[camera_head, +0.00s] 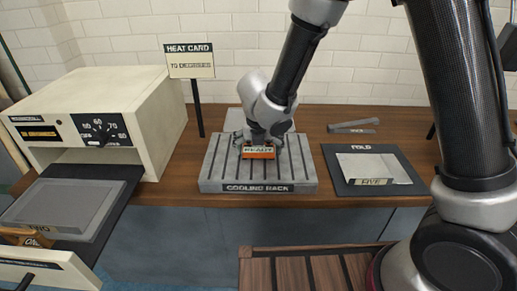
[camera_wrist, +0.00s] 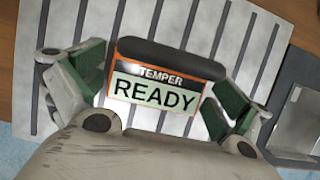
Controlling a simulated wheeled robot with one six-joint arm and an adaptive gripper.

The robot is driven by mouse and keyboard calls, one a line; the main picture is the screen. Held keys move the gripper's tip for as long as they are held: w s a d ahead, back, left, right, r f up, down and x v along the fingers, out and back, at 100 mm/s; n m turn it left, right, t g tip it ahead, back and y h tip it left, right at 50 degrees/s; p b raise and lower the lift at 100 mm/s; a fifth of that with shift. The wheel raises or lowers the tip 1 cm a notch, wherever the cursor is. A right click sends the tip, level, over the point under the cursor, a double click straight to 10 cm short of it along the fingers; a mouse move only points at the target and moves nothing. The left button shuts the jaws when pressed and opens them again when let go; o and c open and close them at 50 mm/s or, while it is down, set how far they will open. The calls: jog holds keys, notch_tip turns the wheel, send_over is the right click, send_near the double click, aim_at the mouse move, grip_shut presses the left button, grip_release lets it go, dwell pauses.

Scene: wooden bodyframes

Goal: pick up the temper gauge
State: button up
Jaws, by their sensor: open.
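The temper gauge (camera_wrist: 158,94) is a small orange and dark box with a pale screen reading "TEMPER READY". In the head view the gauge (camera_head: 258,152) sits on the grey slatted cooling rack (camera_head: 212,172). My gripper (camera_wrist: 152,103) is open, with one green-padded finger on each side of the gauge in the wrist view. The left finger is close to its left edge and the right finger close to its right edge; I cannot tell whether either touches. In the head view my gripper (camera_head: 262,140) is right over the gauge and hides part of it.
A cream oven box (camera_head: 150,110) with a dial stands left, its tray (camera_head: 60,208) out in front. The heat card sign (camera_head: 190,62) rises behind the rack.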

jog(key=c, duration=0.9)
jog(key=shift+r, duration=0.1)
jog(key=shift+c, duration=0.2)
